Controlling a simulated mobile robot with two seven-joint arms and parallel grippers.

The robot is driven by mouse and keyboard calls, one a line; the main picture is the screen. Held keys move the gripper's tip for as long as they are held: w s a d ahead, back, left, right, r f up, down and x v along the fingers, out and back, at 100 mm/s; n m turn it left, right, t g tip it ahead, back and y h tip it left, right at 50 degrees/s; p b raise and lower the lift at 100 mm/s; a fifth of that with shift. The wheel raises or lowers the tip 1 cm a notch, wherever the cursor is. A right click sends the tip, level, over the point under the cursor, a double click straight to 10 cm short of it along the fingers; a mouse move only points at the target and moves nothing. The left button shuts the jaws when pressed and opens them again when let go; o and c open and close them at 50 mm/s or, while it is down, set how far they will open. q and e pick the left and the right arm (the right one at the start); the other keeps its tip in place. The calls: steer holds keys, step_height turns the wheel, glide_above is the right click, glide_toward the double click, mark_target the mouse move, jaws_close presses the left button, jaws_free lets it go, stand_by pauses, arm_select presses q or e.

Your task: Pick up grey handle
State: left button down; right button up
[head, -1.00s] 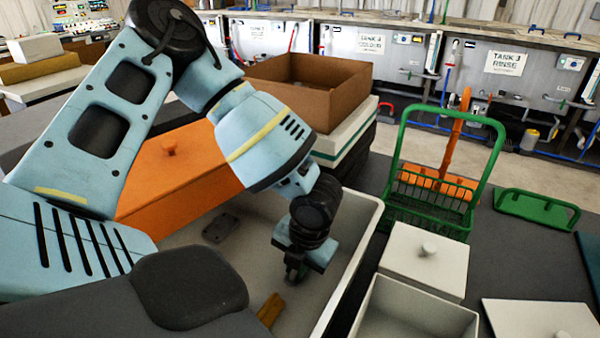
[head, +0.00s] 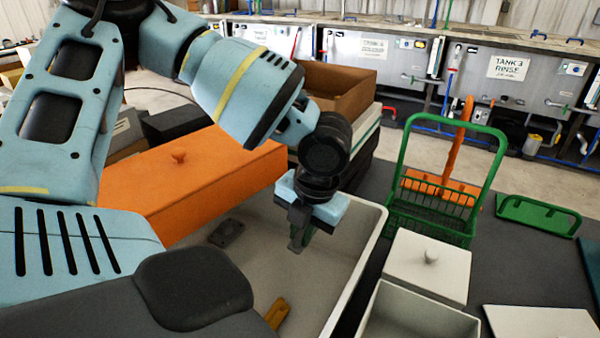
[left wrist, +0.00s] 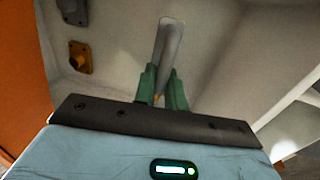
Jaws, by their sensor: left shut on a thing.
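My left gripper (head: 300,240) is above the grey-white tray (head: 368,232), towards its right wall. In the left wrist view its green fingers (left wrist: 163,88) are shut on the grey handle (left wrist: 168,45), a slim grey bar that sticks out past the fingertips. In the head view the handle is hard to make out behind the fingers. My right gripper is not in view.
The tray also holds a dark grey plate (head: 227,233) and a yellow-brown piece (head: 277,313). An orange lidded box (head: 200,175) stands behind. A green basket (head: 432,215) and white lidded box (head: 427,265) stand at right.

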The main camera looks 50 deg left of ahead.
arm_select(q)
step_height(320, 180, up, 6)
steer(key=shift+r, duration=0.1)
